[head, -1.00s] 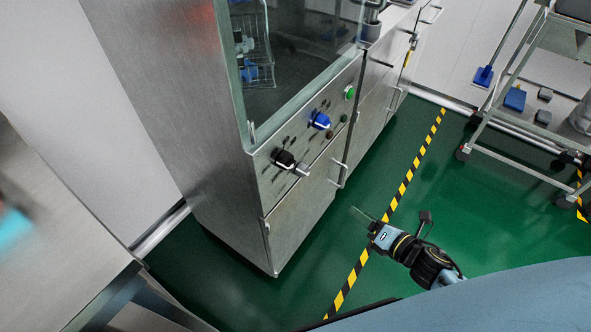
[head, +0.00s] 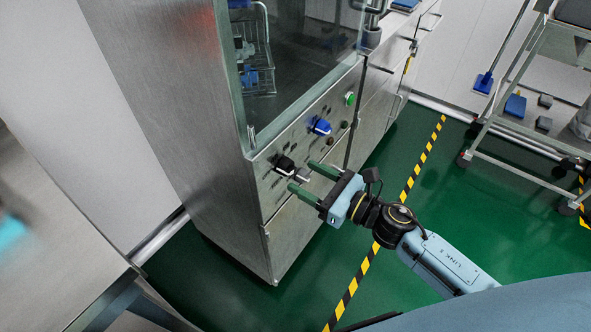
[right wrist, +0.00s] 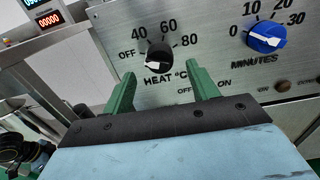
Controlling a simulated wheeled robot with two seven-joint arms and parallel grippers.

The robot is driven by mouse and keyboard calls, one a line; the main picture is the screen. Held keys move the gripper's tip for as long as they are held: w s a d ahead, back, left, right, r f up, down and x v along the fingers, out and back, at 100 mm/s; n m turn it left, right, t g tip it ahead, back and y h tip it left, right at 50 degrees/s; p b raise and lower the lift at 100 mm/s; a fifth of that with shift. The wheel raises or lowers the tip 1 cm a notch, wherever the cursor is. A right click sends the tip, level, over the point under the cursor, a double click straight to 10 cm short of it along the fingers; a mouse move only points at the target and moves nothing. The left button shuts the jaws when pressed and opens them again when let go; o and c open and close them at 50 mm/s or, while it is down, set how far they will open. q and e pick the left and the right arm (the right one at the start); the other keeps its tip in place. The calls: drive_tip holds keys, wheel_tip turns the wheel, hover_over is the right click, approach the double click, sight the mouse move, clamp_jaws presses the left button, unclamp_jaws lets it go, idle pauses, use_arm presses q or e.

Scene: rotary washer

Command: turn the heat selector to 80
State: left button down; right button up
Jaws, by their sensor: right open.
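The heat selector is a black knob with a white pointer bar (right wrist: 159,57) on the washer's steel panel, marked OFF, 40, 60 and 80. Its bar lies low on the knob, with one end toward the left, on the OFF side; the exact setting is hard to tell. It also shows in the head view (head: 284,165). My right gripper (head: 300,175) is open and empty in front of the panel. In the right wrist view its green fingers (right wrist: 162,76) stand either side of and below the knob, apparently not touching it. My left gripper is not in view.
A blue minutes knob (right wrist: 266,37) sits right of the heat selector. A grey switch (head: 303,174) is close by the fingers, its OFF/ON marks partly hidden in the right wrist view. A green button (head: 350,98) is farther along. A trolley (head: 530,135) stands right; green floor between is clear.

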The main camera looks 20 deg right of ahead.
sight(294, 171)
drive_tip(key=x, duration=0.3)
drive_tip(key=shift+w+a, duration=0.1)
drive_tip(key=shift+a, duration=0.05)
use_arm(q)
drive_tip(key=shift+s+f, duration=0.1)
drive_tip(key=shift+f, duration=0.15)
use_arm(e)
drive_tip(key=shift+w+a, duration=0.15)
drive_tip(key=shift+w, duration=0.05)
drive_tip(key=shift+c, duration=0.3)
drive_tip(key=c, duration=0.9)
